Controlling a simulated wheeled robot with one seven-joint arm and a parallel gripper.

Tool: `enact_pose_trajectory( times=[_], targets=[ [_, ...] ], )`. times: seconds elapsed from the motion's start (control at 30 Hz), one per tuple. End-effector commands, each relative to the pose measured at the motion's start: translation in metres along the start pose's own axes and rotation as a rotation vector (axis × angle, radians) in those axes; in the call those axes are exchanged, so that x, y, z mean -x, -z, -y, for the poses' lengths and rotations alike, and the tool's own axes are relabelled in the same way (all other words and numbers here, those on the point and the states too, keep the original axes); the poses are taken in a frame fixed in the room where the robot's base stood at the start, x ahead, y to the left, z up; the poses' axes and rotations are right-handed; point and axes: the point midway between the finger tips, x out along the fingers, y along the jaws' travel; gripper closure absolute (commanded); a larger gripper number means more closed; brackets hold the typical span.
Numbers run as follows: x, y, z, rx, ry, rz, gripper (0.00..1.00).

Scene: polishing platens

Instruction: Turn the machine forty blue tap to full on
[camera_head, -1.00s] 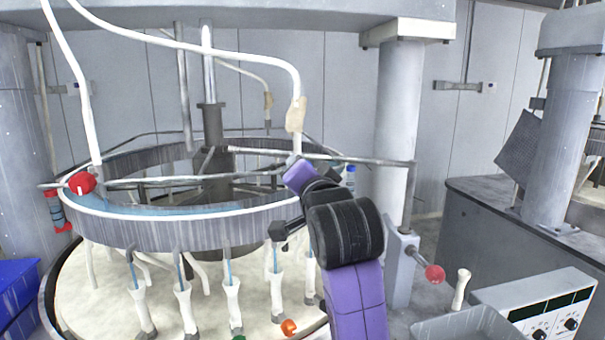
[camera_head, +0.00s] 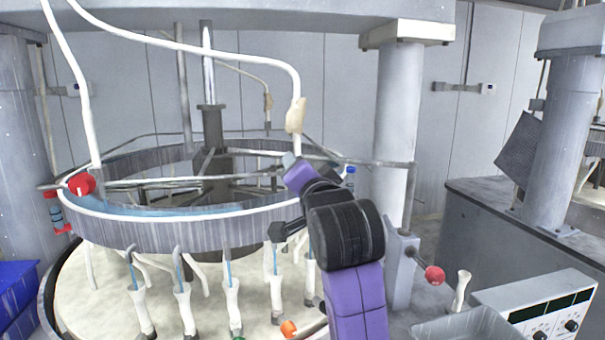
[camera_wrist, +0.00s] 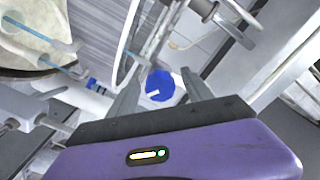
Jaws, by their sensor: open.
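In the wrist view, a round blue tap (camera_wrist: 160,86) with a short white mark on its face shows between the fingers of my gripper (camera_wrist: 160,76). The fingers are apart, one on each side of it in the picture. I cannot tell whether either finger touches the tap. The white mark lies nearly level, tilted slightly. In the head view my purple and black arm reaches to the ring's right edge, and the blue tap is hidden. No machine number can be read.
A large grey ring (camera_head: 160,237) stands over a pale platen (camera_head: 75,290). A red ball tap (camera_head: 82,184) is at its left, and a red knob (camera_head: 434,276) is right of my arm. White hoses hang above. A control box (camera_head: 545,303) sits at lower right.

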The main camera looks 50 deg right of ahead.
Motion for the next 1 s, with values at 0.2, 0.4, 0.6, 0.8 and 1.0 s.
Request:
enact_pose_trajectory(
  times=[0.2,0.4,0.6,0.8,1.0],
  targets=[
    [0.030,-0.002,-0.001,-0.002,0.004,0.000,0.41],
    [0.061,-0.002,-0.001,-0.001,0.003,0.000,0.41],
    [0.075,0.000,-0.001,-0.001,0.000,-0.001,0.41],
    [0.076,0.000,-0.001,0.000,-0.001,0.000,0.41],
    [0.076,0.000,0.001,-0.039,0.003,-0.002,0.41]
  ],
)
